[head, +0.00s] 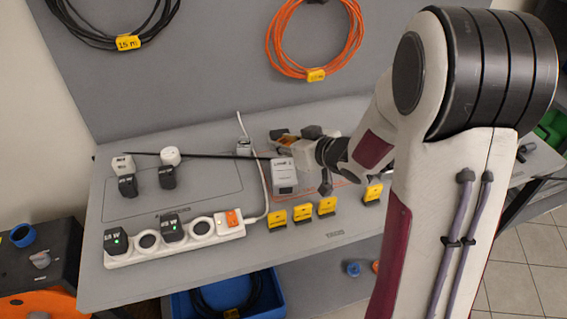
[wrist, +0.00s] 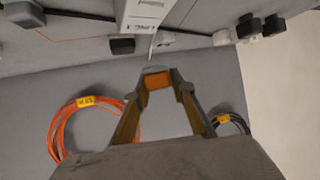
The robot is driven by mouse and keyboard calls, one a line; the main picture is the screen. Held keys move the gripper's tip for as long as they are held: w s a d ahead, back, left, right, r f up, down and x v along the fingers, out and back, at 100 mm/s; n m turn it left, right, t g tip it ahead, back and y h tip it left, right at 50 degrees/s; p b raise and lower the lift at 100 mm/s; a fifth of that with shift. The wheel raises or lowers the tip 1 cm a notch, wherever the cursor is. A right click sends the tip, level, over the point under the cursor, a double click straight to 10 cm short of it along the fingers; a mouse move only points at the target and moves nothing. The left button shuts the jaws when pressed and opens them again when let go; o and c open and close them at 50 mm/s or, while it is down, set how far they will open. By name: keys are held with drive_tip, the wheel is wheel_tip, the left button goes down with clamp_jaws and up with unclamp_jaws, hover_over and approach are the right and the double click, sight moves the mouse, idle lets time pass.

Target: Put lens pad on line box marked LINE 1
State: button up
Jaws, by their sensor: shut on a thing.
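My gripper (wrist: 162,84) is shut on a small orange piece, seemingly the lens pad (wrist: 158,82), held between its fingertips in the wrist view. In the head view my gripper (head: 284,137) is small and partly confused with what lies around it, above the back part of the bench. The pale line box marked LINE 1 (head: 283,176) stands upright just in front of it. The box also shows upside down at the top of the wrist view (wrist: 144,12), apart from the held piece in the picture. The exact gap cannot be told.
A white power strip (head: 178,238) with black chargers lies at the front left. A black lead (head: 220,156) and a white cable (head: 262,190) run near the box. Coiled cables hang on the back panel.

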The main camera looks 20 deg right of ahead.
sight(283, 170)
drive_tip(key=shift+f, duration=1.45)
drive_tip(key=shift+f, duration=2.1)
drive_tip(key=shift+f, duration=0.1)
drive_tip(key=o, duration=0.9)
drive_tip(key=v, duration=0.7)
drive_tip(key=shift+s+r, duration=0.25)
